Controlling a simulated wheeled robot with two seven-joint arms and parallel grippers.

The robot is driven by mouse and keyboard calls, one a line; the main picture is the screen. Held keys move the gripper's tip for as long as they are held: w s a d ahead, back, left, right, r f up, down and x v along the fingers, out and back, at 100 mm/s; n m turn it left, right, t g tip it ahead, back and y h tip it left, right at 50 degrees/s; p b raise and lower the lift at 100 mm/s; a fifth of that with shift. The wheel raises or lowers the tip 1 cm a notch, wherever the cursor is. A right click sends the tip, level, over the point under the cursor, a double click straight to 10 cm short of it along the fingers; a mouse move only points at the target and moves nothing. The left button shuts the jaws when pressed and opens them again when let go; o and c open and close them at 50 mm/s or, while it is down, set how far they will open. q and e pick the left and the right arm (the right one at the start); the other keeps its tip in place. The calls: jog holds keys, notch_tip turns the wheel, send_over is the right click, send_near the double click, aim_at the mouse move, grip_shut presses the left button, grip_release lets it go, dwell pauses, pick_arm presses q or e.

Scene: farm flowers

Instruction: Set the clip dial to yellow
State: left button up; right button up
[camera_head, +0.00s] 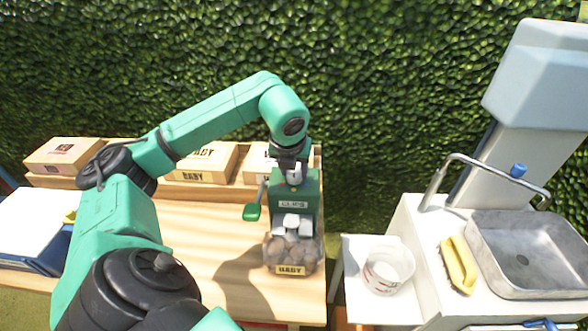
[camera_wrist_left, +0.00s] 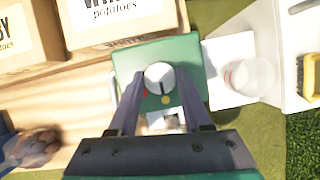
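The green clip dispenser (camera_head: 296,190), marked CLIPS, stands near the right end of the wooden table. Its round white dial (camera_wrist_left: 160,76) is on the top, with a red dot (camera_wrist_left: 145,94) and a yellow-orange dot (camera_wrist_left: 165,99) beside it. A dark line on the dial seems to run toward the yellow-orange dot, but its exact setting is hard to tell. My left gripper (camera_wrist_left: 159,74) points down over the dispenser, open. Its two fingers are on either side of the dial, with gaps visible. My right gripper is not in view.
Cardboard boxes (camera_head: 205,163) line the table's back. A white bucket (camera_head: 388,269) and a sink (camera_head: 530,255) stand to the right.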

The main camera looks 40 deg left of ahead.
pick_arm(q)
jog(key=o, duration=0.4)
jog(key=shift+r, duration=0.1)
jog(key=p+v, duration=0.2)
jog(key=v, duration=1.2)
jog(key=shift+s+d+r, duration=0.1)
jog(key=shift+r, duration=0.1)
